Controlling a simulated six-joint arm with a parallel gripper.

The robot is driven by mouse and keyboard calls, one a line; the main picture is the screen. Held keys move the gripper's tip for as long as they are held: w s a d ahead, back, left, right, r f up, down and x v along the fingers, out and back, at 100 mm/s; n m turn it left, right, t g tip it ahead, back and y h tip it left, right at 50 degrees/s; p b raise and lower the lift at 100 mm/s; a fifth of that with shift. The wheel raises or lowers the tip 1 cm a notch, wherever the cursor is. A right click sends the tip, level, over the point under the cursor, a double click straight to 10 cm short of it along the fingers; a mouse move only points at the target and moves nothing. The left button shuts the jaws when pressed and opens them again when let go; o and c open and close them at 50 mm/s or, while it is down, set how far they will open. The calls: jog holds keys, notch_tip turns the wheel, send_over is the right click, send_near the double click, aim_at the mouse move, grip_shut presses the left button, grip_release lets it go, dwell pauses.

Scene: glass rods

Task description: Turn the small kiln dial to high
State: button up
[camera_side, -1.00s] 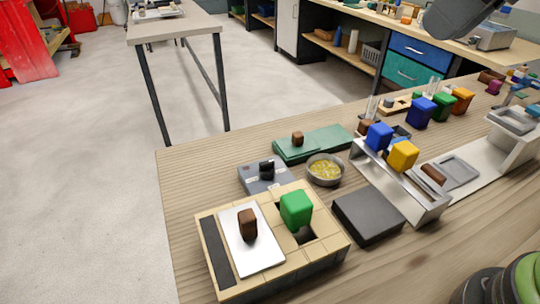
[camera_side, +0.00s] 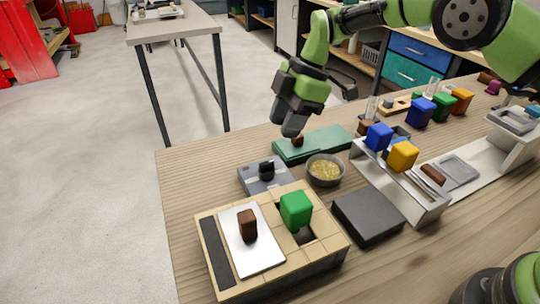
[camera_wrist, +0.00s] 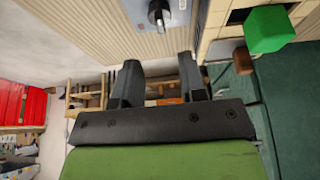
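The small kiln dial appears to be the black knob (camera_side: 266,170) on a flat grey box (camera_side: 252,180), behind the tan brick kiln block (camera_side: 325,255). My gripper (camera_side: 290,128) hangs above and behind the dial, near the green board, apart from the knob. In the wrist view its two fingers (camera_wrist: 160,85) are spread with nothing between them.
A brown block (camera_side: 247,226) on a white plate and a green block (camera_side: 296,208) stand on the kiln block. A bowl of yellow bits (camera_side: 325,170), a green board (camera_side: 325,141) and a black slab (camera_side: 368,217) lie nearby. The table's left edge is close to the dial.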

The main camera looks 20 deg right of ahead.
aim_at(268, 162)
jog(key=x, duration=0.8)
jog(key=shift+a+f, duration=0.15)
jog(key=shift+f, duration=0.1)
grip_shut()
